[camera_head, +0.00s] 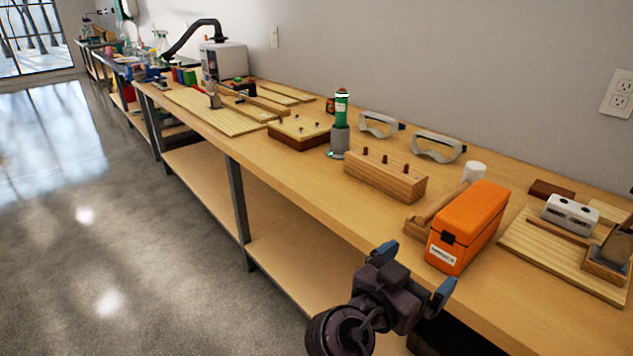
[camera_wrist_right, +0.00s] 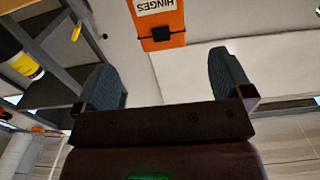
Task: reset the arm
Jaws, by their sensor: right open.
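My right gripper (camera_head: 412,270) is at the bottom of the head view, in front of the bench's front edge. Its two blue-tipped fingers are spread apart with nothing between them. In the right wrist view the open fingers (camera_wrist_right: 170,80) also show empty. An orange box (camera_head: 468,226) with a black latch and a white label stands on the bench just beyond the gripper, apart from it. The box also shows at the top of the right wrist view (camera_wrist_right: 160,22), its label reading "HINGES". My left gripper is in neither view.
The long wooden workbench (camera_head: 300,183) runs along the wall. On it are a wooden block with pegs (camera_head: 385,178), a green and grey cylinder (camera_head: 340,125), goggles (camera_head: 438,148), a mallet (camera_head: 440,205) and a white device (camera_head: 571,213). The floor at left (camera_head: 130,220) is clear.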

